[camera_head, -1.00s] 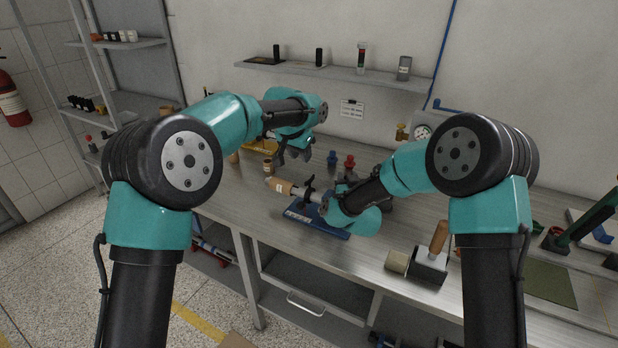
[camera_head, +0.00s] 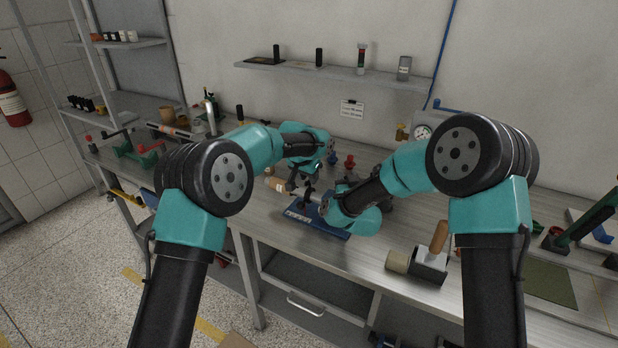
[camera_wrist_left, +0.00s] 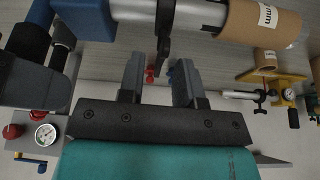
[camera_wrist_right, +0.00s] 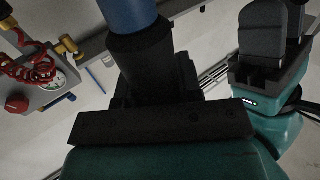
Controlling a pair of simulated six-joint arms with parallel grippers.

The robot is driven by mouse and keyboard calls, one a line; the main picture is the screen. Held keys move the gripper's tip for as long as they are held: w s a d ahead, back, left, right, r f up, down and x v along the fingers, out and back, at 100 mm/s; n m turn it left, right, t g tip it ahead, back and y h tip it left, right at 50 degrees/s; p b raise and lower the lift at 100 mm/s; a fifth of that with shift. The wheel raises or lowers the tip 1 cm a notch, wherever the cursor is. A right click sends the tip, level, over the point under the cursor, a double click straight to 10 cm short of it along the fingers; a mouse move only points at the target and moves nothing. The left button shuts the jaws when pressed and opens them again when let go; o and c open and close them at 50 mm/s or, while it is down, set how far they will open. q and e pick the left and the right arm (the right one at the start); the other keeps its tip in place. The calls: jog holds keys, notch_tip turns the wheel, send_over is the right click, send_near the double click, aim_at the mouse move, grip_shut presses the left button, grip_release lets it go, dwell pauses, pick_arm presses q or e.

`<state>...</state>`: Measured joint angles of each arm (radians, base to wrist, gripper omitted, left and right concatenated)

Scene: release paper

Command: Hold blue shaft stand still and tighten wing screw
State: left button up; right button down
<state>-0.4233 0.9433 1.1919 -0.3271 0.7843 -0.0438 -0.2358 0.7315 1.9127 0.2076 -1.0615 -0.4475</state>
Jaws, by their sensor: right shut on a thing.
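The blue shaft stand (camera_head: 318,224) sits on the workbench, its base partly hidden by my right arm. A silver shaft (camera_wrist_left: 202,13) with a brown cardboard tube (camera_wrist_left: 255,24) on its end runs through it. The dark wing screw (camera_wrist_left: 163,45) stands out from the shaft area; it also shows in the head view (camera_head: 309,188). My left gripper (camera_wrist_left: 158,68) is open, with the wing screw's end between or just before its fingertips; contact cannot be told. My right gripper (camera_wrist_right: 140,45) is shut on the blue post (camera_wrist_right: 128,14) of the stand.
A grey block with a wooden handle (camera_head: 437,240) stands on the bench front right.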

pick_arm(q)
jog(key=shift+w+d+f, duration=0.1)
jog(key=shift+w+f, duration=0.05)
jog(key=shift+f, duration=0.2)
jog(key=shift+c, duration=0.3)
grip_shut()
jog(key=shift+m, duration=0.4)
jog(key=m+g, duration=0.1)
jog(key=m, duration=0.2)
jog(key=m+g+h, duration=0.1)
jog(key=m, duration=0.1)
jog(key=shift+w+m+h, duration=0.1)
jog(key=shift+m+h, duration=0.2)
jog(key=shift+m, duration=0.1)
jog(key=m+g, duration=0.1)
jog(key=m, duration=0.2)
jog(key=m+g, duration=0.1)
jog(key=m, duration=0.2)
jog(key=shift+g, duration=0.3)
